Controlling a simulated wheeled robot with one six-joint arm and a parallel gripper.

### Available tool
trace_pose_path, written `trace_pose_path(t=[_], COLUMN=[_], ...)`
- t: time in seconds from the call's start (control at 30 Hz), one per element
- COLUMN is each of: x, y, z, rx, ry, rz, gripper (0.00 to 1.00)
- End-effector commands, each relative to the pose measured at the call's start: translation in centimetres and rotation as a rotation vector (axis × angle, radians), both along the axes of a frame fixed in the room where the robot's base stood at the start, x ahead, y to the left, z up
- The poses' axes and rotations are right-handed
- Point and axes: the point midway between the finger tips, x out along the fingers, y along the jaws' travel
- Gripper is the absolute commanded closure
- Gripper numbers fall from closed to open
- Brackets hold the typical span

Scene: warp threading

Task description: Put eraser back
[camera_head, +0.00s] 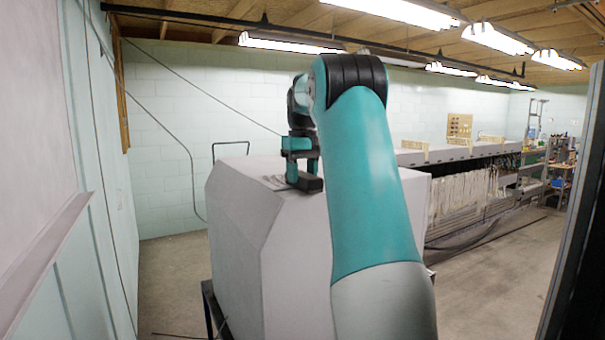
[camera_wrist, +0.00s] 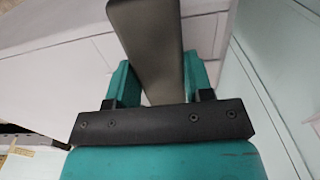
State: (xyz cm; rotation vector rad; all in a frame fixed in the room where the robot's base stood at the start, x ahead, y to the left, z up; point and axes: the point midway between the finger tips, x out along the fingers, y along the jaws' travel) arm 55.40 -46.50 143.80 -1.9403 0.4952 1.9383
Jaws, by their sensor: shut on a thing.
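My gripper (camera_head: 301,168) is over the top of a large pale grey cabinet, in the middle of the head view. It is shut on the eraser (camera_head: 305,184), a dark grey block. In the wrist view the eraser (camera_wrist: 148,45) is a long grey-brown block between the two teal fingers of my gripper (camera_wrist: 160,78), reaching past them to the top edge. I cannot tell whether the eraser touches the cabinet top. A pale board (camera_head: 38,120) hangs on the left wall with a ledge (camera_head: 45,255) along its lower edge.
The pale grey cabinet (camera_head: 240,235) stands on a dark frame in front of me. A long machine (camera_head: 470,190) runs off to the right. Bare concrete floor (camera_head: 172,280) lies between the cabinet and the left wall. Cables hang on the walls.

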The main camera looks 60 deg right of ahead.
Motion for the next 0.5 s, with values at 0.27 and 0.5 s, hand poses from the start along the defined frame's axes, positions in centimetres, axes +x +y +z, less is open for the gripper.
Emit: trace_pose_path(t=[0.27, 0.5], x=[0.0, 0.01], y=[0.0, 0.01], z=[-0.3, -0.31], rx=[0.0, 0.0], ry=[0.0, 0.0], rz=[0.0, 0.0], gripper=[0.32, 0.23])
